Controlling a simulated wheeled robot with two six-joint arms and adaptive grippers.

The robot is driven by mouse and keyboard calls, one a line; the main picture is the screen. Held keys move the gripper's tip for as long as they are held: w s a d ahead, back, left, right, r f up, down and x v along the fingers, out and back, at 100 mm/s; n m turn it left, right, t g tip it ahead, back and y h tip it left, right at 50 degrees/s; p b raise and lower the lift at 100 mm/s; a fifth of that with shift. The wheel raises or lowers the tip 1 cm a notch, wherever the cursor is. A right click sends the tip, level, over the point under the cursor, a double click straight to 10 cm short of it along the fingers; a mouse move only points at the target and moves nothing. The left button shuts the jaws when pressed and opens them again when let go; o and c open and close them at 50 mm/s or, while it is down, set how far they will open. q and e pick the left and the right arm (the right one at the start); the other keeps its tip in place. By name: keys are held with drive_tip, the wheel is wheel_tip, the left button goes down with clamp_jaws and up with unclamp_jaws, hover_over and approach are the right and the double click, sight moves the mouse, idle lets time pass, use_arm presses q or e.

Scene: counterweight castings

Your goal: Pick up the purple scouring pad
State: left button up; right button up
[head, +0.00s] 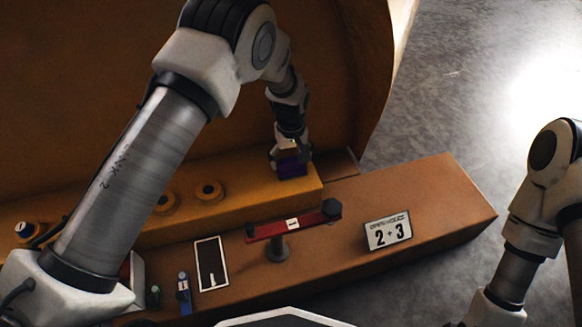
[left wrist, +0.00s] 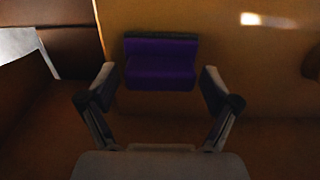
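The purple scouring pad (head: 292,168) lies on the orange raised ledge near its right end in the head view. In the left wrist view the pad (left wrist: 161,62) is a purple block with a dark far edge, at the upper middle. My left gripper (head: 288,158) is over the pad, pointing down. In the left wrist view its two fingers (left wrist: 160,88) stand apart, one to each side of the pad's near part, with a gap on both sides. I cannot tell the height between fingertips and pad. My right arm shows at the right edge, but its gripper is out of view.
On the lower bench stand a red bar on a post (head: 293,226), a "2 + 3" sign (head: 388,232), a framed dark panel (head: 211,264) and a blue item (head: 184,293). A tall orange wall rises behind.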

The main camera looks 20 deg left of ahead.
sight(291, 159)
use_arm(q)
drive_tip(key=c, duration=0.6)
drive_tip(key=shift+c, duration=0.2)
wheel_tip(291, 159, up, 10)
drive_tip(key=p, duration=0.5)
drive_tip(key=shift+r+p, duration=0.1)
drive_tip(key=shift+p, duration=0.25)
